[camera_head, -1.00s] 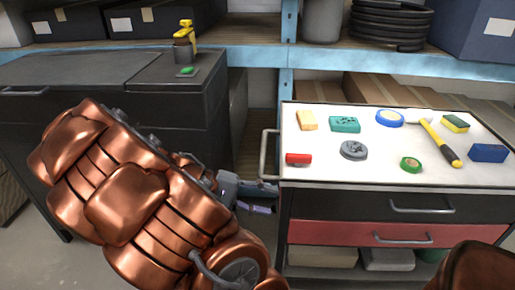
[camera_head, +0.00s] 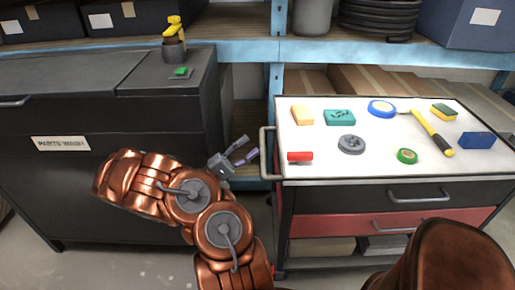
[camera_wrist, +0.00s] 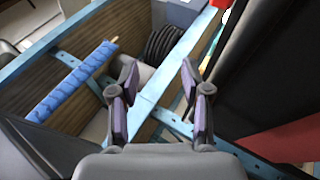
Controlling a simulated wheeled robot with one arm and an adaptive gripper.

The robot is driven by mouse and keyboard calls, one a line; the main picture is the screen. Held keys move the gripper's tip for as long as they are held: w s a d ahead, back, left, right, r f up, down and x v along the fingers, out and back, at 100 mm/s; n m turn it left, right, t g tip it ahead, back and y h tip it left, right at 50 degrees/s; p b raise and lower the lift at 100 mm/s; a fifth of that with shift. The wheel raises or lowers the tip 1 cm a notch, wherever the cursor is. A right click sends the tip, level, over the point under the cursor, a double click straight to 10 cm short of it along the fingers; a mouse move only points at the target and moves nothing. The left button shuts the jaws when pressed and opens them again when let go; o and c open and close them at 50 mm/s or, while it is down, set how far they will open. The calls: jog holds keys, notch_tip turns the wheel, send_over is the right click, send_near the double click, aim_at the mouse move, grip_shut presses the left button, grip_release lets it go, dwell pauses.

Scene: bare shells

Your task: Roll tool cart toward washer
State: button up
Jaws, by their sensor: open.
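The tool cart (camera_head: 340,171) stands at the right in the head view, with a white top, a dark drawer and a red drawer. Its grey bar handle (camera_head: 266,155) sticks out on its left side. The washer (camera_head: 100,110) is the dark cabinet at the left, with a "PARTS WASH" label (camera_head: 60,143) on its front. A gap separates it from the cart. My gripper (camera_head: 248,148) is open and empty in that gap, just left of the handle; I cannot tell whether it touches it. In the wrist view, nothing sits between my gripper's fingers (camera_wrist: 158,70).
A yellow-topped bottle (camera_head: 174,38) stands on the washer. Blue-edged shelving (camera_head: 245,50) runs behind. A blue roll (camera_wrist: 72,82) shows in the wrist view.

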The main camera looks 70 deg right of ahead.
aim_at(262, 151)
notch_tip(262, 151, down, 9)
jog(key=w+d+n+t+h+b, duration=0.1)
jog(key=w+h+b, duration=0.1)
jog(key=b, duration=0.5)
jog(key=shift+f+b+x, duration=0.2)
jog(key=shift+b+x, duration=0.15)
jog(key=shift+x, duration=3.6)
jog(key=shift+s+d, duration=0.1)
jog(key=shift+s, duration=0.05)
grip_shut()
